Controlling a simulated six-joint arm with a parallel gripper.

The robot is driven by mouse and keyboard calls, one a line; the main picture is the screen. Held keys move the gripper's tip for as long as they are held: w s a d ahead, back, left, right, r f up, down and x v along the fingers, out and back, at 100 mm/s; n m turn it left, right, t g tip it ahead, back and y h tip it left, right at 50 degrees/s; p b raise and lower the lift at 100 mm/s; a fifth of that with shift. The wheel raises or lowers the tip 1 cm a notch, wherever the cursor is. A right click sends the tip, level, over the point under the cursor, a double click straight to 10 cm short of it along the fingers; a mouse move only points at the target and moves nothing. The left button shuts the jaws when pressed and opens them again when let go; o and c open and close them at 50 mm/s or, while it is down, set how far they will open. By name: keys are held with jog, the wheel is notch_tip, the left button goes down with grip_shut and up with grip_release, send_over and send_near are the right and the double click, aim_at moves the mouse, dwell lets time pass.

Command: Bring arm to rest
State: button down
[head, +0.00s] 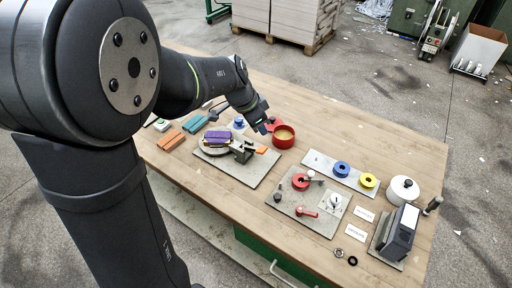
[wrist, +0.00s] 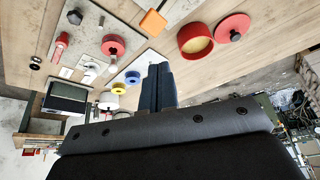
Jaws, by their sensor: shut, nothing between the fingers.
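My gripper (head: 264,126) is above the back of the wooden table in the head view, close to a red lid and a red pot (head: 284,137). In the wrist view its dark fingers (wrist: 158,86) are together with nothing between them. The same red pot (wrist: 196,41), open with a tan inside, and the red lid (wrist: 233,27) with a dark knob show beyond the fingers. The gripper appears clear of both, though the exact height cannot be told. My arm reaches in from the upper left of the head view.
The wooden table (head: 330,124) holds a plate with a purple block (head: 216,137), orange blocks (head: 171,140), a plate with a red ring (head: 300,182), blue (head: 341,169) and yellow (head: 368,180) rings, a white pot (head: 403,189) and a black box (head: 401,232). The back right tabletop is bare.

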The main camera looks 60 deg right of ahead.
aim_at(265, 147)
jog(key=shift+f, duration=2.95)
jog(key=shift+r, duration=0.1)
